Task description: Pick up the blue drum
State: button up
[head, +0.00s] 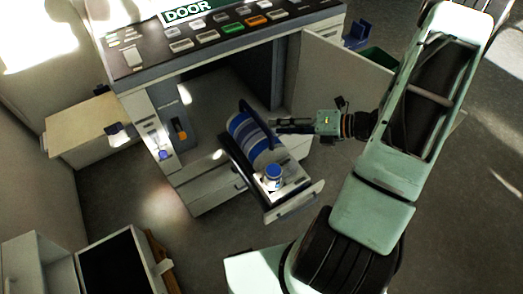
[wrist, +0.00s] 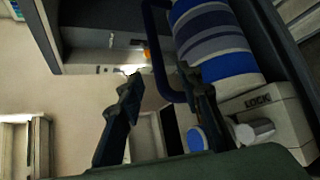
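A blue, white and grey striped drum (head: 252,140) lies in an open drawer (head: 296,203) in the head view. It also fills the upper right of the wrist view (wrist: 232,68). A dark blue handle-like loop (wrist: 155,60) stands beside the drum. My gripper (head: 274,126) is open and empty, just right of the drum in the head view. In the wrist view its fingers (wrist: 160,78) are apart, with the right fingertip close to the loop and the drum's edge. I cannot tell if they touch. A small blue-and-white jar (head: 273,178) stands in the drawer in front of the drum.
A white block marked LOCK (wrist: 265,108) and a white cylinder (wrist: 255,131) sit near the drum. An open cabinet door (head: 340,80) stands behind my gripper. The counter (head: 190,65) overhangs behind the drawer. Grey floor (head: 130,205) is clear at left.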

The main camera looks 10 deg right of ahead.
aim_at(263, 125)
jog(key=b+x, duration=0.1)
jog(key=x, duration=0.5)
jog(key=shift+a+r, duration=0.1)
grip_shut()
dwell(0.3)
jog(key=shift+r, duration=0.1)
